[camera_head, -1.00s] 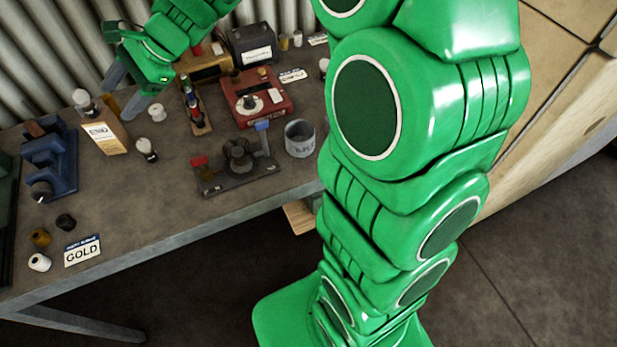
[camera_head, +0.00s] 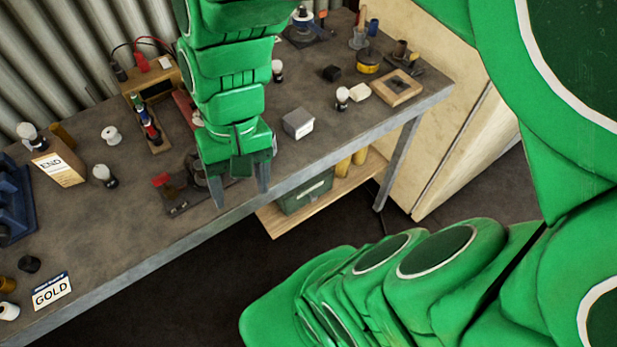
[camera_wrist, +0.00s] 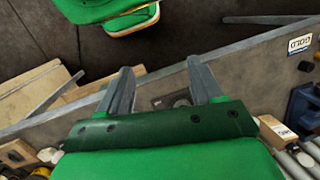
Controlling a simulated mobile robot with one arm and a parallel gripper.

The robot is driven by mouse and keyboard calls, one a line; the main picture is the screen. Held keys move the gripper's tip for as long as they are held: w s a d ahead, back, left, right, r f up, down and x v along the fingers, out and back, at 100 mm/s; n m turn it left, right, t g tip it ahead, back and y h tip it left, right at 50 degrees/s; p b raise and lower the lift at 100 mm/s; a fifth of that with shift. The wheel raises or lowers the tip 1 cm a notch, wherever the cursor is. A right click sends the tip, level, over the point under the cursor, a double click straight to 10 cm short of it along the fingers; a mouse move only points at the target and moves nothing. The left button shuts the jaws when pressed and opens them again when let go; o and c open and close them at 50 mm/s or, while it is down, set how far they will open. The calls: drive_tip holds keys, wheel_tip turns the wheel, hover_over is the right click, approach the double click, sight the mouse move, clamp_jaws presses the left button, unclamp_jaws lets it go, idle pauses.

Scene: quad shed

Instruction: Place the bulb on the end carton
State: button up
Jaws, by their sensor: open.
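The END carton (camera_head: 60,168) is a tan box with a white label at the left of the bench. A bulb (camera_head: 28,131) with a white globe and dark base shows at the carton's upper back end; I cannot tell whether it rests on top or stands behind. Another bulb (camera_head: 102,173) is on the bench just right of the carton. More bulbs stand farther right, one beyond my arm (camera_head: 277,67) and one near the front edge (camera_head: 343,95). My gripper (camera_head: 240,194) is open and empty, pointing down over the bench's front edge, well right of the carton. The carton also shows in the wrist view (camera_wrist: 277,128).
A GOLD card (camera_head: 52,291) lies at the front left. A screwdriver rack (camera_head: 152,135) and a white spool (camera_head: 111,134) stand behind. A dark fixture (camera_head: 180,193) sits beside my gripper, and a grey block (camera_head: 298,123) is to its right. A lower shelf (camera_head: 275,219) juts out under the bench.

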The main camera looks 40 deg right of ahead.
drive_tip(key=s+d+n+h, duration=0.1)
drive_tip(key=s+d+h, duration=0.1)
drive_tip(key=s+d, duration=0.2)
drive_tip(key=shift+s+d, duration=0.4)
drive_tip(key=shift+d, duration=0.6)
